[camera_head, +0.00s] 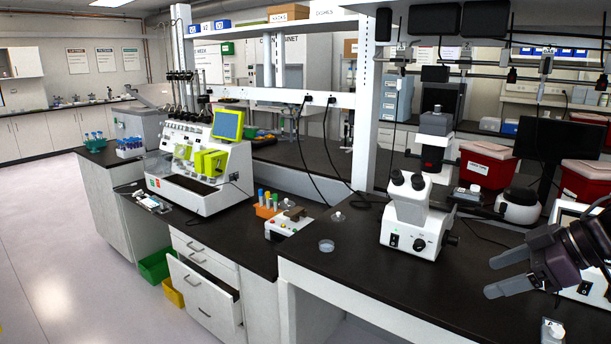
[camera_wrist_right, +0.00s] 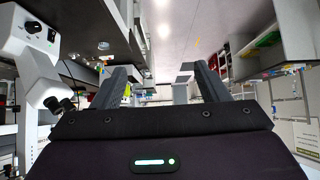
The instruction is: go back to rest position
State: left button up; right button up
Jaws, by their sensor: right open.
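My right gripper (camera_head: 490,277) is at the right edge of the head view, above the black bench top. Its two dark fingers are apart, with nothing between them. The right wrist view shows the same open fingers (camera_wrist_right: 155,78) with only the room behind them. My left gripper is not in the head view. The cell processor (camera_head: 208,160), a white machine with yellow-green parts and a small screen, stands on the bench at left, well away from my right gripper.
A white microscope (camera_head: 415,215) stands left of my right gripper; it also shows in the wrist view (camera_wrist_right: 28,50). A clear dish (camera_head: 326,246) and a tube rack (camera_head: 268,210) sit on the bench. A drawer (camera_head: 205,290) stands open below. Open floor (camera_head: 70,250) lies at left.

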jog(key=w+a+f+t+y, duration=0.1)
jog(key=w+f, duration=0.3)
jog(key=f, duration=0.3)
jog(key=w+a+f+m+t, duration=0.1)
jog(key=w+a+f, duration=0.1)
jog(key=w+f, duration=0.45)
jog(key=w+a+f+t+y, duration=0.1)
jog(key=w+f, duration=0.2)
jog(key=f, duration=0.6)
jog(key=s+f+m+h, duration=0.2)
jog(key=s+f, duration=0.1)
jog(key=f, duration=0.9)
jog(key=s+f+m+h, duration=0.2)
jog(key=s+f, duration=0.1)
jog(key=f, duration=0.9)
jog(key=s+a+f+m+g+h, duration=0.2)
jog(key=s+f+m+g+h, duration=0.15)
jog(key=s+f, duration=1.9)
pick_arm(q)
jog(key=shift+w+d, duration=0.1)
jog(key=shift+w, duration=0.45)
pick_arm(e)
jog(key=s+a+f+g+h, duration=0.1)
jog(key=s+f, duration=0.3)
jog(key=s, duration=0.8)
jog(key=s+a+f+g+h, duration=0.1)
jog(key=s+a+f+g, duration=0.2)
jog(key=s, duration=1)
jog(key=shift+s+f, duration=0.25)
jog(key=shift+f, duration=0.25)
